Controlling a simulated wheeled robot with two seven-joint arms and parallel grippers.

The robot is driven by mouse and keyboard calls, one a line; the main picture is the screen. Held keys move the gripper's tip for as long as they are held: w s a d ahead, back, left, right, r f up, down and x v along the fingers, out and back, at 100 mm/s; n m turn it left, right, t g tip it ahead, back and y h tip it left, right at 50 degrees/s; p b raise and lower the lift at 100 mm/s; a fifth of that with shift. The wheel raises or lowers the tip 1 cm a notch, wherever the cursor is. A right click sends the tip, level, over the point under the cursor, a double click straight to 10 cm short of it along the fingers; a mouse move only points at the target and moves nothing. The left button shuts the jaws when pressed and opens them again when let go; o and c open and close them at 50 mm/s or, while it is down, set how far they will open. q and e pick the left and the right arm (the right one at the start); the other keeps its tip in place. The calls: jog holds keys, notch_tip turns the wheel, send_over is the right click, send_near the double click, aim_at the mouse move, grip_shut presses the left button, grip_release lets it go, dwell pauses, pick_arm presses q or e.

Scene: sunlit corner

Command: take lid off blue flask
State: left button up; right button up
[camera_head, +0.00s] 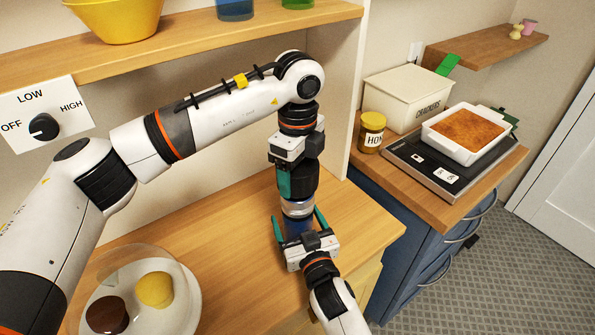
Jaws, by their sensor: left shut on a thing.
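The blue flask (294,228) stands upright on the wooden counter, its blue body partly hidden behind my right gripper. A silver band (298,208) circles its upper part. My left gripper (295,186) points down from above, with its teal finger beside a dark piece at the top of the flask. It is shut on this dark lid (306,183), which sits in line above the silver band; whether the two touch is unclear. My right gripper (299,226) comes from the front, its two teal fingers spread on either side of the flask, with a gap visible at the left.
A plate (187,322) under a clear dome holds a yellow and a brown item at the lower left. A shelf (200,46) with a yellow bowl (117,18) runs above. At right are a honey jar (371,132), crackers box and baking dish. Counter left of the flask is clear.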

jog(key=b+v, duration=0.1)
jog(key=v, duration=1.1)
jog(key=shift+b, duration=0.35)
